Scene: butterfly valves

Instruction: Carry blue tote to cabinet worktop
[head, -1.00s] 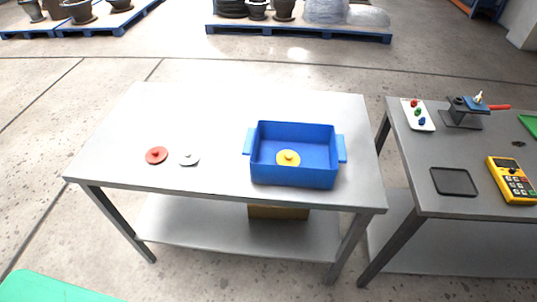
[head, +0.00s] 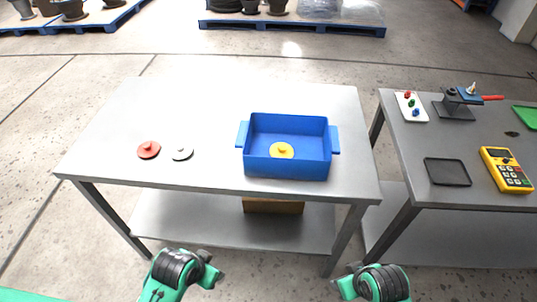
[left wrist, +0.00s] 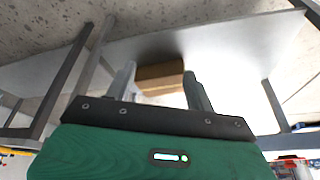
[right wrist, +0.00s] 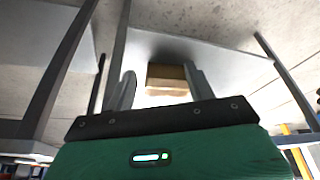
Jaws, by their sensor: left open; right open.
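The blue tote (head: 287,165) stands upright on the grey metal table (head: 110,120), toward its right side. It has a tab handle on its left and right ends, and a yellow disc with a knob (head: 282,151) lies inside. My left gripper (left wrist: 160,78) is open and empty in the left wrist view. My right gripper (right wrist: 160,75) is open and empty in the right wrist view. Both arms show at the bottom of the head view, in front of the table and apart from the tote. I cannot identify a cabinet worktop.
A red disc (head: 148,149) and a grey disc (head: 182,153) lie left of the tote. A brown box (head: 272,205) sits on the lower shelf. The second table (head: 430,140) at right holds a black tray (head: 447,172), a yellow meter (head: 507,170) and a valve fixture (head: 455,105).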

